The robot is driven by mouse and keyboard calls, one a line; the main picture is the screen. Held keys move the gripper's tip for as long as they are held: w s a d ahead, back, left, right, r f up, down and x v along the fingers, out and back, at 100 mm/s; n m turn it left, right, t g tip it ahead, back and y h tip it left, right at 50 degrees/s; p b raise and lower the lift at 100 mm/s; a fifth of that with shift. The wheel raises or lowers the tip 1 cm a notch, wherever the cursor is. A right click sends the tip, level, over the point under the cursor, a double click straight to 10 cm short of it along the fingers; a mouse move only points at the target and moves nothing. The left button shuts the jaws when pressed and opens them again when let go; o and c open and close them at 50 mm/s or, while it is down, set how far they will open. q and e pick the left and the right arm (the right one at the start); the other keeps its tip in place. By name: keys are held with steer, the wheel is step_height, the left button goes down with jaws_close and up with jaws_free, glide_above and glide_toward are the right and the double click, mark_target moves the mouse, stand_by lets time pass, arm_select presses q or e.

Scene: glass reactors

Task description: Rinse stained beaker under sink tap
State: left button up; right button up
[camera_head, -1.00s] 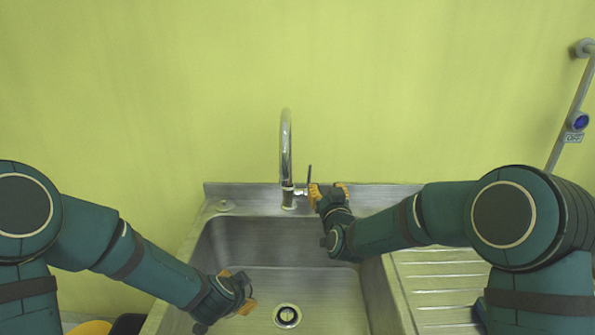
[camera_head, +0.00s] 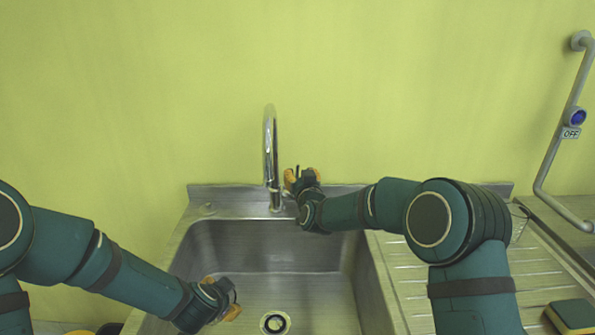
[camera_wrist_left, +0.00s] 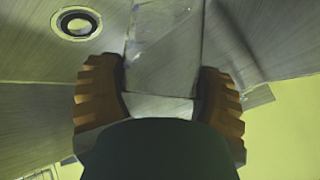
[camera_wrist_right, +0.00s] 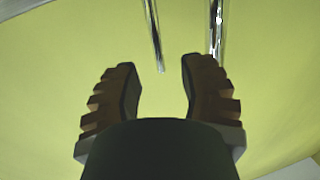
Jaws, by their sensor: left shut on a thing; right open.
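My left gripper (camera_head: 222,298) is low over the left side of the sink basin, shut on a clear beaker. In the head view the beaker is hard to see. The chrome tap (camera_head: 271,150) stands upright at the sink's back edge. My right gripper (camera_head: 299,180) is open just right of the tap. In the right wrist view the thin tap lever (camera_wrist_right: 153,35) reaches between the open fingertips (camera_wrist_right: 160,68); contact cannot be told.
The steel sink (camera_head: 300,240) has a round drain (camera_head: 274,323) in its floor. A ribbed drainboard (camera_head: 415,270) lies to the right, with a green-and-yellow sponge-like block (camera_head: 572,315). A grey pipe with an OFF label (camera_head: 571,133) stands far right.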

mark_target(298, 170)
steer(key=shift+w+a, duration=0.2)
steer(key=shift+w, duration=0.75)
steer(key=shift+w+a, duration=0.15)
steer(key=shift+w, duration=0.8)
jaws_close()
